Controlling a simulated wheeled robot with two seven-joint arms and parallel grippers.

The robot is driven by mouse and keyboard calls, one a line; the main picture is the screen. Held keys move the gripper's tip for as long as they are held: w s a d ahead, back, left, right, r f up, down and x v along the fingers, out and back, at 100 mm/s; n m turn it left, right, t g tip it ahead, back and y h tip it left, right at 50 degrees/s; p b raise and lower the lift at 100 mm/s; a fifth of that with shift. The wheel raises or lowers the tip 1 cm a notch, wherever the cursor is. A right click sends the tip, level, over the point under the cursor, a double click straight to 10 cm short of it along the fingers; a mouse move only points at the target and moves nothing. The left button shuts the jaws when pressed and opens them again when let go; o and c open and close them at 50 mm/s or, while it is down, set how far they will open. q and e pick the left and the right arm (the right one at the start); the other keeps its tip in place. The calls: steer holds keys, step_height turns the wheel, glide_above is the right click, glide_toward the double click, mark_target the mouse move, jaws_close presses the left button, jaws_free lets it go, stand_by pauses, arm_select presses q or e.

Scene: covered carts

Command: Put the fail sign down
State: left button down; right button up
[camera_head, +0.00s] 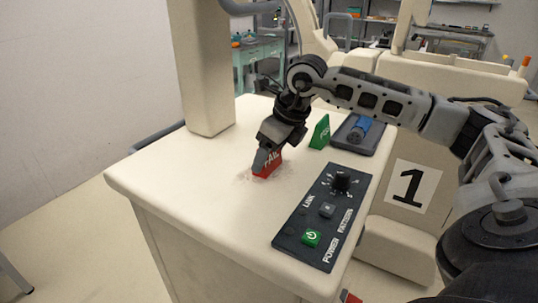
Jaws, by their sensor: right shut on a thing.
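The red fail sign (267,168) is upright at the middle of the white cart top (190,180). Its lower edge is at the surface; I cannot tell whether it bears on it. White letters show on its face. My right gripper (268,152) reaches down from above and is shut on the sign, hiding its upper part. A green sign (320,132) with white letters stands just behind and to the right. My left gripper is not in view.
A dark control panel (325,215) with a knob, a green power button and another button lies right of the sign. A grey tray (343,143) with a blue object (360,129) is at the back right. A white post (205,70) rises at the back left. The cart's left front is clear.

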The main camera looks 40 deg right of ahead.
steer(key=shift+r, duration=0.55)
steer(key=s+a+r+b, duration=0.1)
steer(key=s+a+r, duration=0.6)
steer(key=s+r, duration=0.4)
steer(key=shift+s+r, duration=0.4)
steer(key=shift+s, duration=0.25)
